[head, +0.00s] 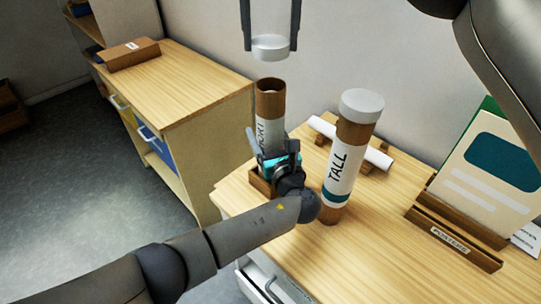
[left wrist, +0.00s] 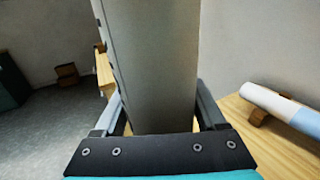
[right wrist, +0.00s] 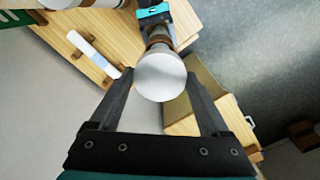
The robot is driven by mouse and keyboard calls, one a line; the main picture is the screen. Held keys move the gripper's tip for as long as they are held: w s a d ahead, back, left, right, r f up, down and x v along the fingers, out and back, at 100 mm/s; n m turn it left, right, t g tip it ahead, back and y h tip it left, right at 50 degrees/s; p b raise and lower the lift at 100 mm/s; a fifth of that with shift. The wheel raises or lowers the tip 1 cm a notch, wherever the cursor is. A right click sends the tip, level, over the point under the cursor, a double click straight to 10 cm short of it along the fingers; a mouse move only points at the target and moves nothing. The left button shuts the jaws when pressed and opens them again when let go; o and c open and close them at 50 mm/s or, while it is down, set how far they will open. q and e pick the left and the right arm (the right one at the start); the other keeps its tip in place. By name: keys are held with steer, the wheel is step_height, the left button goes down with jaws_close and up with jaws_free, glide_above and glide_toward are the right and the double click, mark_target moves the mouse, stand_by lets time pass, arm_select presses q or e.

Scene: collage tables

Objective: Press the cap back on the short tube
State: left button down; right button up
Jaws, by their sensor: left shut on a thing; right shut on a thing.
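The short tube (head: 270,100) is brown with a white label and an open top. It stands upright, its base at a small wooden holder (head: 261,182) on the near table. My left gripper (head: 272,155) is shut around its lower part; in the left wrist view the tube (left wrist: 155,65) fills the space between the fingers. The white cap (head: 271,47) is held between the fingers of my right gripper (head: 271,42), above the tube's open top with a gap between. In the right wrist view the cap (right wrist: 160,77) hides most of the tube.
The tall tube (head: 347,160), with a white cap, stands close right of the short one. Behind it a white roll (head: 350,145) lies on wooden supports. Folders in a wooden rack (head: 455,240) stand at the right. A side cabinet (head: 190,85) is at the left.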

steer(key=shift+f, duration=2.5)
steer(key=shift+f, duration=0.85)
steer(key=shift+f, duration=0.65)
steer(key=o, duration=1.1)
steer(key=shift+o, duration=0.2)
steer(key=shift+r, duration=3.75)
